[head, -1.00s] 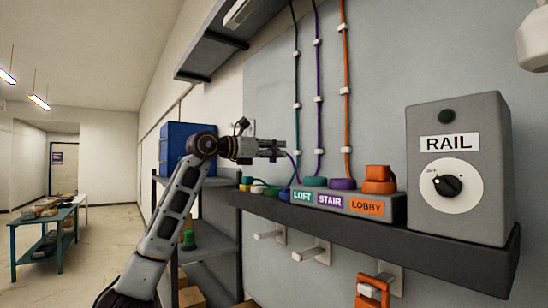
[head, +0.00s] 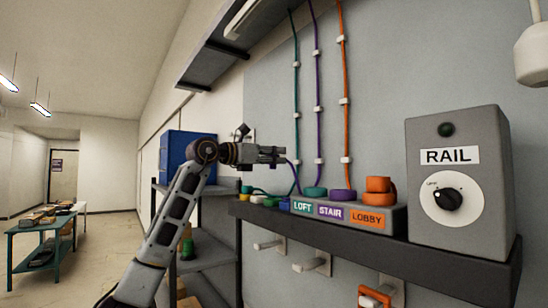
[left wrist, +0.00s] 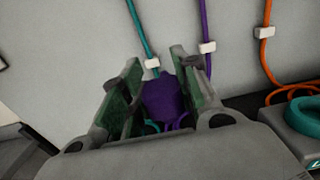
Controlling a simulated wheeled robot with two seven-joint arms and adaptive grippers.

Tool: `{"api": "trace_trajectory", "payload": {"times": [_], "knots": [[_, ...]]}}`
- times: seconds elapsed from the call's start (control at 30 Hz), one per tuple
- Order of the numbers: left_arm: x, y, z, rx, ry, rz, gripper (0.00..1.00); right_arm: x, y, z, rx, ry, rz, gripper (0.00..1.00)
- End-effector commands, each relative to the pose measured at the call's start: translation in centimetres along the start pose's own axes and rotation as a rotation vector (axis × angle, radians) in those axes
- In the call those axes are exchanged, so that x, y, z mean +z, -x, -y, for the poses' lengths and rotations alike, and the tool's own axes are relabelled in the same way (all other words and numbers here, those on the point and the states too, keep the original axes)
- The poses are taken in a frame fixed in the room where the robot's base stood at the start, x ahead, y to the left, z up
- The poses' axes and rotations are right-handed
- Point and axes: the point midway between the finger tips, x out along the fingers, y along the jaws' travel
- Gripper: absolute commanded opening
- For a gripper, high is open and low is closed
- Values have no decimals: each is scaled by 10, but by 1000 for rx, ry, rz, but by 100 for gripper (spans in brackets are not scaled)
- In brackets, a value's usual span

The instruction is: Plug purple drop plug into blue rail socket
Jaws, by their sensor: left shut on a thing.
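My left gripper (head: 284,154) is above the left part of the wall shelf, shut on the purple drop plug. In the left wrist view the plug (left wrist: 162,98) sits between the two fingers, with purple cord loops below it. In the head view the plug is too small to make out at the fingertips, and a thin purple cord (head: 298,172) hangs there. A small blue piece (head: 284,204) lies on the shelf beneath the gripper. I cannot tell whether it is the blue rail socket. My right gripper is not in view.
A grey base with LOFT, STAIR and LOBBY labels (head: 345,213) stands on the shelf (head: 400,250). The grey RAIL box (head: 470,130) with a dial is at right. White wall sockets (head: 312,263) are below the shelf. A blue bin (head: 175,155) stands at left.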

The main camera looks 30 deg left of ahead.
Motion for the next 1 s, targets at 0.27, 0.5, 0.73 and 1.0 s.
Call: {"api": "trace_trajectory", "payload": {"times": [0.27, 0.5, 0.73, 1.0], "knots": [[15, 0, 0, 0, 0, 1, 6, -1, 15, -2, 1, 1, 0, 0], [15, 0, 0, 0, 0, 1, 6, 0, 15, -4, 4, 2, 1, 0], [15, 0, 1, 0, -1, 1, 6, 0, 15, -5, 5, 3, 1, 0], [15, 0, 15, -1, -2, 0, 6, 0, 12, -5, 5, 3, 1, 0]]}}
